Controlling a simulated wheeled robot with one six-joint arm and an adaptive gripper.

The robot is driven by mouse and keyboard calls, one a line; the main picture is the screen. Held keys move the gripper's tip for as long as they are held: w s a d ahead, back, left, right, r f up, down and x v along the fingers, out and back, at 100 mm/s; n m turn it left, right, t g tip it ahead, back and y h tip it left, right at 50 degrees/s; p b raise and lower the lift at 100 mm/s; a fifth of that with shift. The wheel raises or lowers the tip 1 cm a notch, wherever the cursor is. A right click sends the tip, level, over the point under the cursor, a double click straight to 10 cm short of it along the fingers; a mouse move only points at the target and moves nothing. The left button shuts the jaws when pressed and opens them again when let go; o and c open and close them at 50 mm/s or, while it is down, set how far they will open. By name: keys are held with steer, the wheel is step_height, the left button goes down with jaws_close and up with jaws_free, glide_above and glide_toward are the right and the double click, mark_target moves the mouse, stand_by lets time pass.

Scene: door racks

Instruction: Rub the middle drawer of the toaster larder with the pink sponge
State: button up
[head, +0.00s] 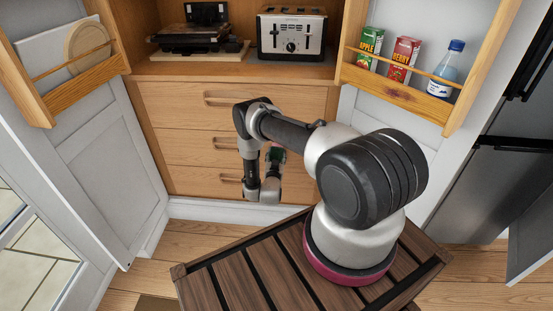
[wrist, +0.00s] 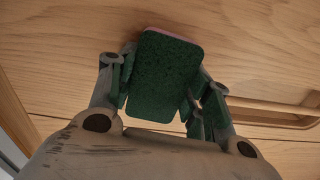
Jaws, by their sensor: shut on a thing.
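The toaster larder stands open, with a stack of wooden drawers below its counter. The middle drawer (head: 190,147) is closed, with a bar handle (head: 224,141). My gripper (head: 275,160) is in front of the drawer stack, to the right of the handles. It is shut on the pink sponge (wrist: 166,75), whose green scouring side faces the wrist camera; only a thin pink edge shows. The sponge's far end is close to a wooden drawer front (wrist: 70,40), with a shadow beside it. I cannot tell whether they touch. A drawer handle (wrist: 275,117) is at right in the wrist view.
A toaster (head: 291,34) and a dark appliance (head: 190,38) stand on the larder counter. The open doors carry racks, the right one with two juice cartons (head: 370,45) and a blue bottle (head: 446,68). A fridge (head: 490,170) is at right.

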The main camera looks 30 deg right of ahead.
steer(key=shift+s+d+r, duration=0.1)
steer(key=shift+s+d, duration=0.95)
steer(key=shift+d, duration=0.5)
steer(key=shift+s+d+f, duration=0.1)
steer(key=shift+s+d, duration=0.9)
steer(key=shift+d, duration=0.55)
steer(key=shift+s+d+r, duration=0.1)
steer(key=shift+s+d, duration=0.95)
steer(key=shift+d, duration=0.5)
steer(key=shift+c, duration=0.4)
steer(key=shift+a, duration=0.1)
steer(key=shift+v, duration=2.95)
steer(key=shift+a, duration=0.1)
steer(key=shift+v, duration=1.45)
